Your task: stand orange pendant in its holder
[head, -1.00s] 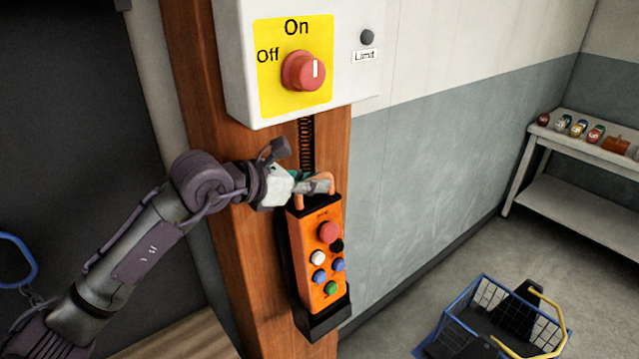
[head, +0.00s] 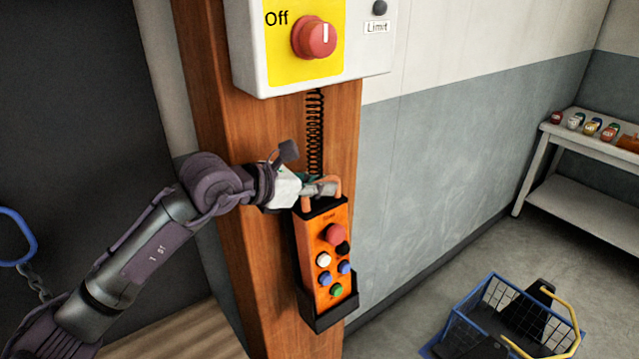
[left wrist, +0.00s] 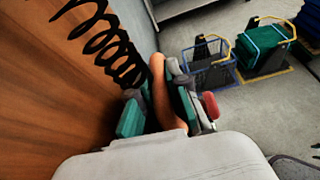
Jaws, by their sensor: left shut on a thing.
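The orange pendant (head: 324,245) with coloured buttons hangs upright against the wooden post in the head view. Its lower end sits inside the black holder (head: 332,316), whose front lip covers the pendant's bottom edge. My left gripper (head: 324,189) is shut on the pendant's orange top loop. In the left wrist view the loop (left wrist: 168,95) stands between the gripper's green-padded fingers. A black coiled cord (head: 315,130) runs up from the pendant to the box. Whether the pendant rests on the holder's floor is hidden. My right gripper is not in view.
A white switch box (head: 380,60) with a red knob (head: 314,38) is on the wooden post (head: 210,90) above the pendant. A blue wire basket (head: 470,312) stands on the floor at right. A white bench (head: 570,190) holds several small items.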

